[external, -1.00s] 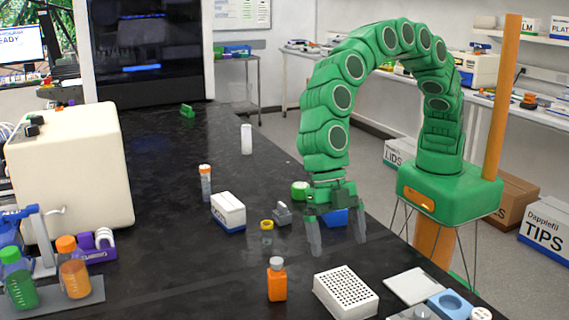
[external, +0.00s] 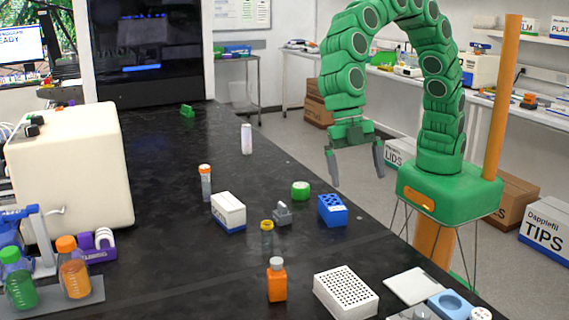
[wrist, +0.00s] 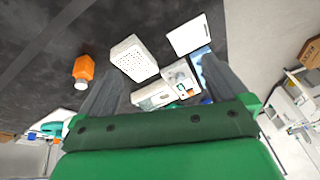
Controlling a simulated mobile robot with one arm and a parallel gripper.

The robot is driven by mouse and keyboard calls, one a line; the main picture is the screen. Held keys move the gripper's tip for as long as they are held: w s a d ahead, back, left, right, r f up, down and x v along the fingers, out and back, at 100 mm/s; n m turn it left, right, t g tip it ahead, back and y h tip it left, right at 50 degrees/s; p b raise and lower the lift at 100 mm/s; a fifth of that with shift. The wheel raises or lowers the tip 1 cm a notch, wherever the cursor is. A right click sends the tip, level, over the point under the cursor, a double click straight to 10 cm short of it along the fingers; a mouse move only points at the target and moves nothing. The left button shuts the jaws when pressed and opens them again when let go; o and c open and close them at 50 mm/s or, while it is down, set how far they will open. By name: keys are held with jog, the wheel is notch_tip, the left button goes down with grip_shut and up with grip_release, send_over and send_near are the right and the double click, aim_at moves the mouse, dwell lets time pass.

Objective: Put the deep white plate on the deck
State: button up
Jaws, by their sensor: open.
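The deep white plate (external: 346,294) is a white block with a grid of wells, standing at the front right of the black bench. It also shows in the wrist view (wrist: 134,58), beyond the left finger. My gripper (external: 357,178) is open and empty, raised by the bench's right edge, behind the plate and apart from it. Its two fingers frame the wrist view (wrist: 162,66). A flat pale panel (external: 411,286) lies right of the plate and shows in the wrist view (wrist: 187,35). I cannot tell whether this panel is the deck.
An orange bottle (external: 277,281) stands just left of the plate. A blue rack (external: 332,210), a green-lidded pot (external: 300,190), a grey item (external: 283,213) and a white box (external: 228,212) stand farther back. A blue device (external: 449,305) sits at the front right corner.

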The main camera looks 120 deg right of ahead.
jog(key=s+d+r+m+h, duration=0.1)
jog(key=s+d+r+m, duration=0.2)
jog(key=s+d, duration=0.6)
jog(key=s+d+r+m+h, duration=0.1)
jog(key=s+d+r+m, duration=0.25)
jog(key=s+d, duration=0.45)
jog(key=s+d+f+m+h, duration=0.1)
jog(key=s+d+m, duration=0.3)
jog(key=s, duration=0.6)
jog(key=s+d+f+m+g, duration=0.1)
jog(key=s+d+m, duration=0.2)
jog(key=s, duration=0.8)
jog(key=shift+d+f+m+h, duration=0.35)
jog(key=shift+d+h, duration=0.05)
jog(key=shift+d, duration=0.25)
